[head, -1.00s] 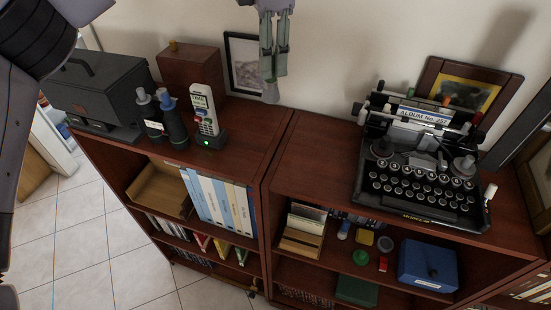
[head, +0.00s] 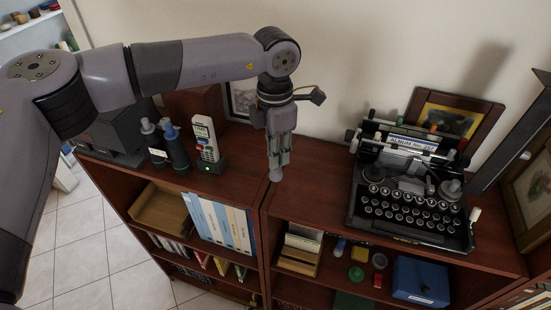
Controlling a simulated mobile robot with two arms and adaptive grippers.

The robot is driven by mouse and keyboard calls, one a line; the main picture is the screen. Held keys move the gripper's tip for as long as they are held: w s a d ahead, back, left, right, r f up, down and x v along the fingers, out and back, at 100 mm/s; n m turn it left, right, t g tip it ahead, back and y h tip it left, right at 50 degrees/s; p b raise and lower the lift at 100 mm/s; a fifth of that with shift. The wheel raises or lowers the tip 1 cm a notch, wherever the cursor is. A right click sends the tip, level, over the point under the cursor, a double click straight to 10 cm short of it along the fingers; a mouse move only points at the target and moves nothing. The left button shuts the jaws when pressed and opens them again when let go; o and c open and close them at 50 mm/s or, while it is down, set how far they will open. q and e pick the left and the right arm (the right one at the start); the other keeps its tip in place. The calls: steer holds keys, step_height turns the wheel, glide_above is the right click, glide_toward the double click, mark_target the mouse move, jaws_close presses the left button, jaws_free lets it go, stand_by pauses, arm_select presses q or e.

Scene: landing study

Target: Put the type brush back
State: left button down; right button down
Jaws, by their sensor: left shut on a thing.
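The black typewriter (head: 414,212) stands to the right, apart from the gripper. My right gripper is out of view.
A picture frame (head: 242,98) leans on the wall behind the gripper. The wood between gripper and typewriter is clear. Below, a shelf holds a blue box (head: 420,280) and a card tray (head: 299,250).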

mark_target(276, 175)
arm_select(q)
step_height(276, 175, down, 4)
steer(key=shift+r+p, duration=0.2)
steer(key=shift+p, duration=0.55)
steer(key=shift+f, duration=0.2)
steer(key=shift+f, duration=0.1)
steer(key=shift+f+b, duration=0.15)
steer(key=shift+b, duration=0.15)
steer(key=c, duration=1.5)
jaws_free()
